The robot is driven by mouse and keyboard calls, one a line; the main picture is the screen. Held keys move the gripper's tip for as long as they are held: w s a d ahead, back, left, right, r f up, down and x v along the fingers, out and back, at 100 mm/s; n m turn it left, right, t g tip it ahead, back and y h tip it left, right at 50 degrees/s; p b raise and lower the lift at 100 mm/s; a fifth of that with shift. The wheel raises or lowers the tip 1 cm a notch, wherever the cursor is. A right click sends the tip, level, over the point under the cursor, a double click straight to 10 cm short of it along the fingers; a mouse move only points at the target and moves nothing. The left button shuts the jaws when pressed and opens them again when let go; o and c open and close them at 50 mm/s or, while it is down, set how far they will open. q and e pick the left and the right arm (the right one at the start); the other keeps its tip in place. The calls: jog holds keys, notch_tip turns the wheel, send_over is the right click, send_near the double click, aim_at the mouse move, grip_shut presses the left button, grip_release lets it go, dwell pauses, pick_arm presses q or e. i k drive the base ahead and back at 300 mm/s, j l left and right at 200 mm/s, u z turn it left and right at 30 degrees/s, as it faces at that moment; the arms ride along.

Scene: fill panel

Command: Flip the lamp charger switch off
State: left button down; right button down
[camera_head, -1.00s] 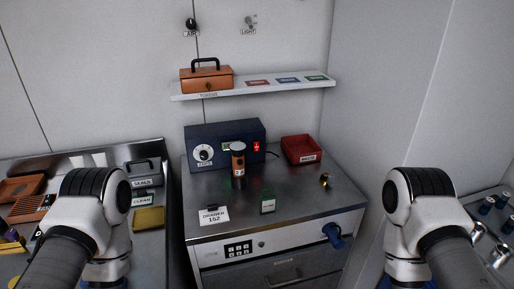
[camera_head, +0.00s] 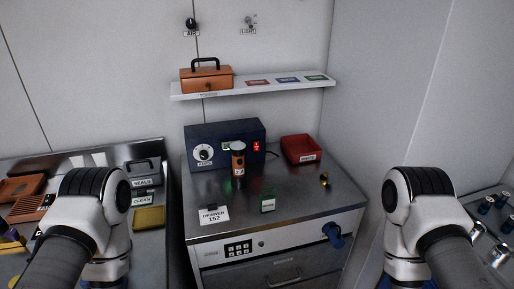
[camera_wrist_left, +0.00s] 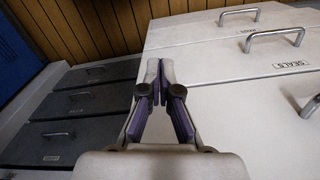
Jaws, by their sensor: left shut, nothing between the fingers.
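The lamp charger (camera_head: 225,142) is a dark blue box at the back of the metal counter. It has a white dial on the left, a small green display in the middle and a lit red switch (camera_head: 256,146) on the right. A copper and black cylinder, seemingly the lamp (camera_head: 238,163), stands upright in front of it. My left gripper (camera_wrist_left: 160,72) shows in the left wrist view, shut and empty, in front of cabinet drawers and away from the charger. My right arm is at the right of the head view; its gripper is out of frame.
A red tray (camera_head: 301,149) sits right of the charger. A small brass piece (camera_head: 324,180) and a green-topped card (camera_head: 268,201) are on the counter. A shelf (camera_head: 300,87) with an orange case (camera_head: 206,80) hangs above. A blue knob (camera_head: 335,234) sticks out in front.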

aim_at(256, 143)
jog(key=u, duration=1.55)
jog(key=l, duration=0.45)
jog(key=k+l, duration=0.15)
jog(key=l, duration=0.75)
